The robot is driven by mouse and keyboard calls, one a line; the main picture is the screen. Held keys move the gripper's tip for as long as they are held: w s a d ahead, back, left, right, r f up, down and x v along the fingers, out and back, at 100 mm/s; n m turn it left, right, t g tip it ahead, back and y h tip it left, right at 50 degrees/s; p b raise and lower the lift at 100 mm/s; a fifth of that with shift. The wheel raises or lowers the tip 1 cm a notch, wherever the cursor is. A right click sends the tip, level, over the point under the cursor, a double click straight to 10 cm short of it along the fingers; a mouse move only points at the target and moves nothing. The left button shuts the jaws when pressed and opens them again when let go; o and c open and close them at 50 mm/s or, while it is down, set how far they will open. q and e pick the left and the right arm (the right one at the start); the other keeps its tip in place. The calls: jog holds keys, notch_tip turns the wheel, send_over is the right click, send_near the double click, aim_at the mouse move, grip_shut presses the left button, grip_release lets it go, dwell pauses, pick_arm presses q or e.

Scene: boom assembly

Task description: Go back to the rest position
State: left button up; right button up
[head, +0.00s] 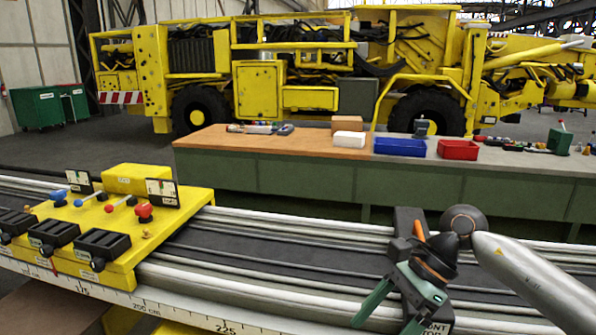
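My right gripper (383,324) comes in from the right on its silver arm. Its green fingers are spread apart with nothing visible between them. It hangs in front of the black stop bracket (408,217) that crosses the boom rails, and hides much of it; part of a white label shows at the bracket's near end. I cannot tell whether gripper and bracket touch. My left gripper is not in view.
The long railed boom (300,254) fills the foreground, with a yellow control panel (97,218) of levers and gauges at left. Behind it, a workbench (290,145) carries a blue bin (399,147), a red bin (458,150) and tools. A yellow machine (285,97) stands beyond.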

jog(key=s+a+r+m+t+y+p, duration=0.1)
jog(key=a+m+t+y, duration=0.1)
jog(key=a+m+y, duration=0.55)
jog(key=s+a+r+m+t+y, duration=0.1)
jog(key=s+a+m+t+y, duration=0.1)
jog(key=a+m+y, duration=0.5)
jog(key=w+d+f+m+t+h+p, duration=0.1)
jog(key=d+f+m+t+h, duration=0.7)
jog(key=m, duration=0.8)
jog(key=d+f+m+t+h, duration=0.65)
jog(key=f+m, duration=0.45)
jog(key=m, duration=0.4)
jog(key=s+d+f+m+g+h, duration=0.2)
jog(key=s+f+m+g, duration=0.1)
jog(key=s+f, duration=0.4)
jog(key=s+d+f+m+g+h, duration=0.2)
jog(key=s+f+m+g, duration=0.2)
jog(key=s+f+m, duration=0.2)
jog(key=shift+s+d+f+h, duration=0.4)
jog(key=shift+s+f, duration=0.4)
jog(key=shift+s, duration=0.15)
